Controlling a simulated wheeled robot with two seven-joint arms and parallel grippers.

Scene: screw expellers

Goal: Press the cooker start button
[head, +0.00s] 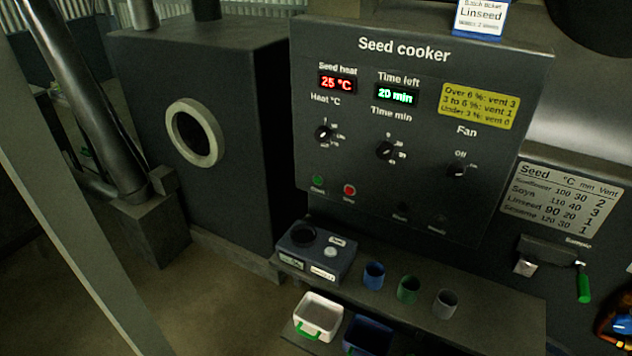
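The seed cooker panel (420,75) is a dark, upright box face, seen at a slant. The green start button (317,180) is at its lower left, with the red stop button (349,190) just to its right. Their labels are too small to read surely. The red seed heat display (337,84) reads 25 °C and the green time display (397,95) reads 20 min. Below are a heat knob (323,133), a time knob (384,150) and a fan knob (457,170). Neither gripper shows clearly, and nothing covers the green button.
Below the panel, a shelf holds a small grey device (318,255) and blue (373,276), green (408,289) and grey (446,304) cups. A white tray (318,317) sits lower. A green-handled sampler (583,282) is at right. Space before the panel looks clear.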

